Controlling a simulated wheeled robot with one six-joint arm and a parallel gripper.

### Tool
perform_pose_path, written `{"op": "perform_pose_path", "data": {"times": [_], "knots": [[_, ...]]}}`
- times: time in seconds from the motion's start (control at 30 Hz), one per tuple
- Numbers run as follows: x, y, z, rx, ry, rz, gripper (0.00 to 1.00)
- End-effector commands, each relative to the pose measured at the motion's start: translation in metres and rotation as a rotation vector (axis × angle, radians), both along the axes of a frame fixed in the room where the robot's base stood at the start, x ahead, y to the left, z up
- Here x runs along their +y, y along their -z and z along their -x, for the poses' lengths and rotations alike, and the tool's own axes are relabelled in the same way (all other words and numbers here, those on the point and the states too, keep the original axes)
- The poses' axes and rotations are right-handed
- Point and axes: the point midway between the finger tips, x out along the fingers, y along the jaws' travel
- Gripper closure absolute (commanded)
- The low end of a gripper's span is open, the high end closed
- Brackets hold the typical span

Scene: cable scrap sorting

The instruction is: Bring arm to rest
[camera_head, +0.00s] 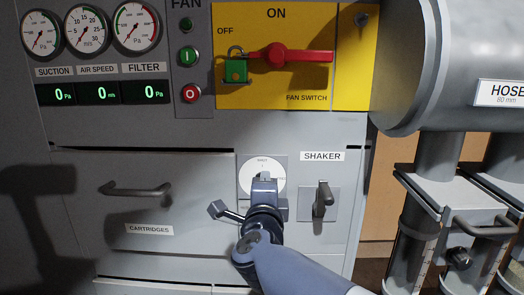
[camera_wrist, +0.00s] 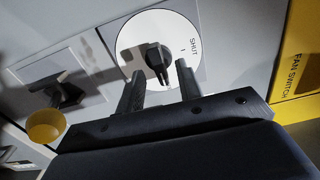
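My gripper (camera_head: 264,180) is at the lower middle of the head view, in front of a round white dial (camera_head: 250,172) on the grey cabinet. The wrist view shows its two dark fingers (camera_wrist: 158,72) apart, with nothing held between them. The dial also fills the upper middle of the wrist view (camera_wrist: 186,28), marked SHUT, with a black knob (camera_wrist: 156,56) at its centre. The knob shows in the gap between the fingertips. I cannot tell whether they touch it. In the head view my gripper hides the knob.
The SHAKER lever (camera_head: 322,197) stands out close to the right of my gripper. The cartridge drawer handle (camera_head: 135,189) is at left. Above are the yellow fan switch panel (camera_head: 300,94), its red handle (camera_head: 303,56) and a green padlock (camera_head: 236,70). Hose pipes (camera_head: 440,155) stand at right.

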Motion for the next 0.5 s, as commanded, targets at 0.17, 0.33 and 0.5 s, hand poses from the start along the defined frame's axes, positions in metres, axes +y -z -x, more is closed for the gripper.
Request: {"op": "perform_pose_path", "data": {"times": [0.17, 0.33, 0.5], "knots": [[-0.0007, -0.0007, -0.0109, 0.000, 0.000, 0.005, 0.66], [-0.0006, -0.0006, -0.0100, 0.001, 0.000, 0.022, 0.66], [-0.0006, -0.0005, -0.0097, 0.000, 0.000, 0.022, 0.66]]}}
